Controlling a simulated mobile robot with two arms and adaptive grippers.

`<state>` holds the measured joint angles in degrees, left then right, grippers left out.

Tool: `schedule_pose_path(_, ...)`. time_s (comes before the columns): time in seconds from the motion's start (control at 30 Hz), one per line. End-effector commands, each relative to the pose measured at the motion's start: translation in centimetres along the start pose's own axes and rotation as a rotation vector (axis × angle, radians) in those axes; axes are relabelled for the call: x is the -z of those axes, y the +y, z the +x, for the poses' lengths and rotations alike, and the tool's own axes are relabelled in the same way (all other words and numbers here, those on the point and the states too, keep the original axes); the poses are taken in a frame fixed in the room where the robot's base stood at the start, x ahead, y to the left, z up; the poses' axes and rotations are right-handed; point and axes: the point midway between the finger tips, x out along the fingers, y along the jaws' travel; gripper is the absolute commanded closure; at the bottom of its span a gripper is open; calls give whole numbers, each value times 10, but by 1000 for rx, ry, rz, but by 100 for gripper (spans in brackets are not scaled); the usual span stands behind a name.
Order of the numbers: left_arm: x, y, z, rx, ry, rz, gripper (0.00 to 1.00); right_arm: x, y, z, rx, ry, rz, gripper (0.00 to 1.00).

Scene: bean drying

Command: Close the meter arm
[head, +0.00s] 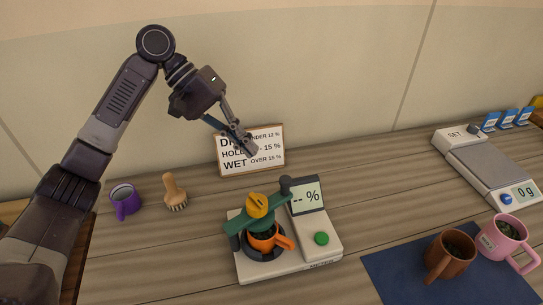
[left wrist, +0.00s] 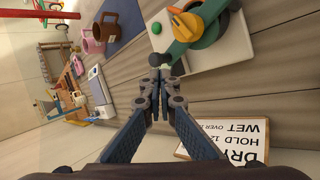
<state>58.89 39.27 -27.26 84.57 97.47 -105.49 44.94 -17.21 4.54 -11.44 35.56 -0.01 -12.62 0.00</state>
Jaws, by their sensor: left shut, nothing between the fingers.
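The moisture meter (head: 300,258) is a pale box on the table with a display reading "-- %" and a green button (head: 321,239). Its green arm (head: 272,215) runs from a dark pivot beside the display across the top of an orange cup (head: 268,242), with a yellow knob (head: 258,205) on it. I cannot tell whether the arm is fully down. My left gripper (head: 249,149) is shut and empty, above and behind the meter, in front of the sign. In the left wrist view its fingertips (left wrist: 155,76) are near the dark pivot (left wrist: 160,61) in the picture. My right gripper is out of view.
A sign (head: 250,162) stands behind the meter. A purple cup (head: 125,204) and a wooden brush (head: 174,193) are at left. A scale (head: 485,165) is at right, and brown (head: 450,252) and pink (head: 500,240) mugs are on a blue mat (head: 400,280).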

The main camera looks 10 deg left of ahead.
Motion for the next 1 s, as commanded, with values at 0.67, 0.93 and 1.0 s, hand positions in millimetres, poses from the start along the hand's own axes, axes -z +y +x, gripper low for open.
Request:
schedule_pose_path(0.67,12,24,-44,326,253,-1173,100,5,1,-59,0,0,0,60)
schedule_pose_path(0.93,13,20,-40,343,297,-1276,100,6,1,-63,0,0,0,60)
schedule_pose_path(1.0,13,16,-32,345,296,-1276,100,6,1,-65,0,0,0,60)
